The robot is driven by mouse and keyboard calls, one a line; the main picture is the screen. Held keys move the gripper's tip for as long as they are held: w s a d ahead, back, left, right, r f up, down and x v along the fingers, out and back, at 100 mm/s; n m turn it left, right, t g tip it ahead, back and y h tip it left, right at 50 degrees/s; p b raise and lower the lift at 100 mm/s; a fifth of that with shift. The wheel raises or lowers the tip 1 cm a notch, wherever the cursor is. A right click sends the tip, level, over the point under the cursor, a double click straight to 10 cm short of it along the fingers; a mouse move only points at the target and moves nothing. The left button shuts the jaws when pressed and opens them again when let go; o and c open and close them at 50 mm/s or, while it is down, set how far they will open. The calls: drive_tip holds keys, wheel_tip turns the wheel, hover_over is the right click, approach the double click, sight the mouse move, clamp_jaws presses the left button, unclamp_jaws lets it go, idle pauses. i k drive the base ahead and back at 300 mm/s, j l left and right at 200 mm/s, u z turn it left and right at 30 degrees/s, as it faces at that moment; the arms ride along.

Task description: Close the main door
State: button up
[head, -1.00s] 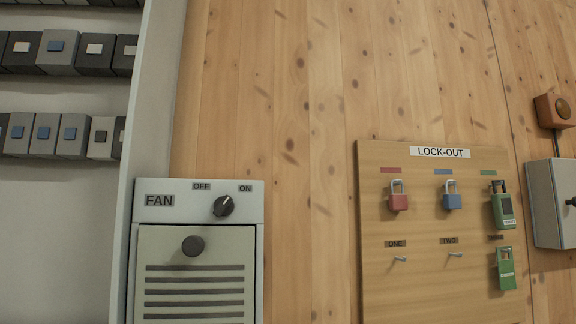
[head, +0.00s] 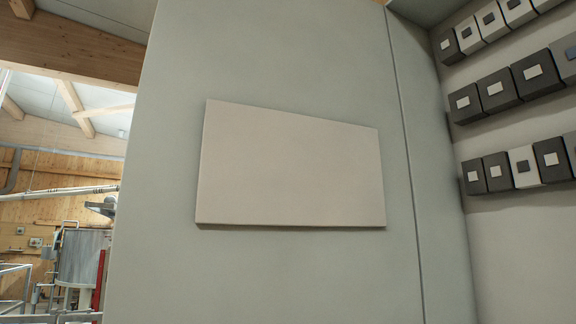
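A large grey panel (head: 290,270) that looks like the main door fills the middle of the head view. It appears to stand open beside a cabinet, with a vertical seam along its right side. A flat beige plate (head: 290,170) is on its face. Its left edge shows, its lower edge is out of view, and I see no handle. My gripper is not in view.
The cabinet interior (head: 520,240) is at the right, with rows of dark and light modules (head: 515,85). Past the panel's left edge is a hall with a metal tank (head: 83,258), railings (head: 14,285) and timber beams (head: 70,40).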

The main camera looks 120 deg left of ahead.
sight(265, 178)
drive_tip(key=k+j+u, duration=0.2)
drive_tip(key=k, duration=0.25)
drive_tip(key=k+j+u, duration=0.15)
drive_tip(key=k+j, duration=0.25)
drive_tip(key=k+j+u, duration=0.2)
drive_tip(key=k+j, duration=0.2)
drive_tip(key=k+j+u, duration=0.15)
drive_tip(key=k+j, duration=0.2)
drive_tip(key=j, duration=0.2)
drive_tip(key=k+j+u, duration=0.2)
drive_tip(key=k+j, duration=0.15)
drive_tip(key=j, duration=0.15)
drive_tip(key=k+j+u, duration=0.2)
drive_tip(key=j, duration=0.75)
drive_tip(key=i+j+z, duration=0.2)
drive_tip(key=k+l+u, duration=0.1)
drive_tip(key=k, duration=0.2)
drive_tip(key=k+l+u, duration=0.1)
drive_tip(key=k+l, duration=0.1)
drive_tip(key=k, duration=0.1)
